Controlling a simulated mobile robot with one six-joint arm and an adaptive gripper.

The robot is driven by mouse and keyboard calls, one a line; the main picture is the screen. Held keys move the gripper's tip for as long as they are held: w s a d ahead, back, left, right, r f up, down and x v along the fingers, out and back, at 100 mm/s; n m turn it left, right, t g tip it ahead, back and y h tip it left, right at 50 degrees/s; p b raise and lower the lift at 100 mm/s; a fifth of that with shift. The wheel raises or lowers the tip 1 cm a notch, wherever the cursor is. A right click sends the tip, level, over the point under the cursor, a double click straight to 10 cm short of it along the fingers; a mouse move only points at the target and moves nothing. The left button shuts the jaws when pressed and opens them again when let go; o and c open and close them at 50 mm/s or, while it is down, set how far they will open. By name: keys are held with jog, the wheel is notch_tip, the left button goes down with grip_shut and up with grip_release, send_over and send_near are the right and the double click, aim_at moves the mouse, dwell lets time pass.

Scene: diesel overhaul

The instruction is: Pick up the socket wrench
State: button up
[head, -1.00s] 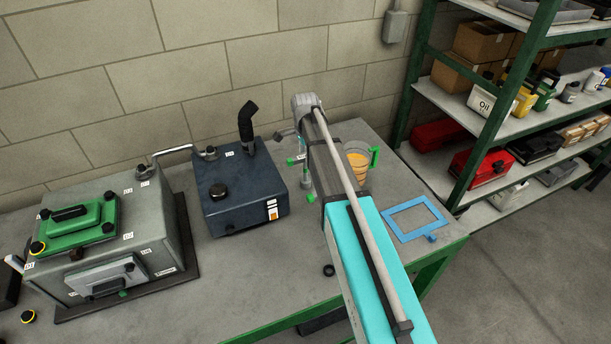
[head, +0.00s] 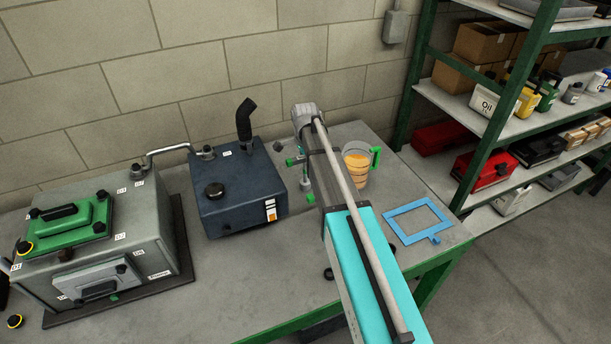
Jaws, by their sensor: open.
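A slim pale stem with green ends (head: 296,161) shows at the back of the bench, right of the dark blue tank. It may be the socket wrench, but my arm covers part of it and I cannot be sure. My arm reaches over the bench from the lower right and hides what is behind it. A small dark grey tip (head: 279,147) left of my wrist looks like part of my gripper, close to the upper green end. The rest of the gripper is hidden. I see nothing held in it, and cannot tell whether it touches the stem.
The dark blue tank (head: 240,190) with a black pipe stands left of my arm. A grey engine housing (head: 150,225) with a green cover (head: 70,225) stands further left. A jug of orange liquid (head: 357,168) and a blue frame (head: 402,233) are right. Shelving (head: 445,115) borders the bench.

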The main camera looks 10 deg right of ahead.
jog(key=shift+c, duration=0.2)
grip_shut()
jog(key=shift+r, duration=0.1)
dwell(0.5)
notch_tip(320, 180, up, 3)
jog(key=p, duration=0.3)
jog(key=s+a+r+p, duration=0.5)
jog(key=s+r+p, duration=0.4)
jog(key=s, duration=0.4)
jog(key=shift+a+r+p, duration=0.2)
jog(key=shift+r+p, duration=0.2)
jog(key=shift+p, duration=0.1)
